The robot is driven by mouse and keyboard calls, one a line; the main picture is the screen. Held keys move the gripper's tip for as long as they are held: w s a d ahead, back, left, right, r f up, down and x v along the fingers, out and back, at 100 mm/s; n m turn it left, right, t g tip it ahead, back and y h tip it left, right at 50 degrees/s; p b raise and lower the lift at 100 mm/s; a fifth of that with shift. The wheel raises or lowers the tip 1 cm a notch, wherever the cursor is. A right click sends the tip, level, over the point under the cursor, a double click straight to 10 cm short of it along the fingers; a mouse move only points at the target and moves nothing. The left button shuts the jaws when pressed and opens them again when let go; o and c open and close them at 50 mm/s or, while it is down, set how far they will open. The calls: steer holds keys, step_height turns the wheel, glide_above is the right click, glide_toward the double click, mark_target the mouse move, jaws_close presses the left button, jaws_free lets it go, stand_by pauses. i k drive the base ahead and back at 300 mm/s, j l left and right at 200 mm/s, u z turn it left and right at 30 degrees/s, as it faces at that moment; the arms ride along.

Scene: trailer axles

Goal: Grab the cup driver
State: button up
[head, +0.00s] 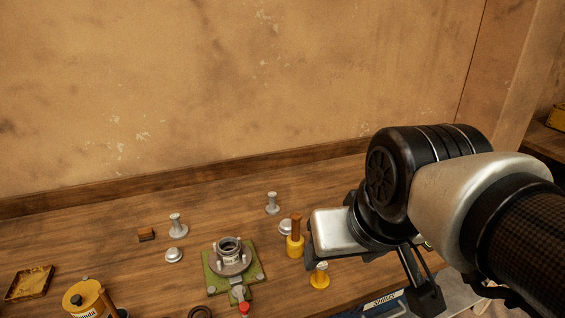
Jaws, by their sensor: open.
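My gripper (374,281) is at the right side of the bench, pointing down, with its dark fingers apart and nothing seen between them. Just left of it stands a yellow cylinder with an upright brown handle (295,243). A short yellow piece with a pale top (319,276) stands just left of and below the gripper. Grey flanged pieces with stems stand farther back, one at centre (272,204) and one at left (177,226). I cannot tell for certain which of these is the cup driver. My arm hides part of the bench at right.
A hub on a green fixture (231,262) with a red-tipped lever sits mid-bench. Round grey caps (174,255), a small brown block (146,234), a yellow tin (82,298) and a shallow tray (29,283) lie left. The wall (230,90) bounds the back.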

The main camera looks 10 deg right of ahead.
mark_target(319, 280)
steer(key=l+z, duration=0.1)
steer(key=l+u, duration=0.2)
steer(key=u, duration=0.15)
steer(key=i+l+u, duration=0.1)
steer(key=l+u, duration=0.35)
steer(key=u, duration=0.25)
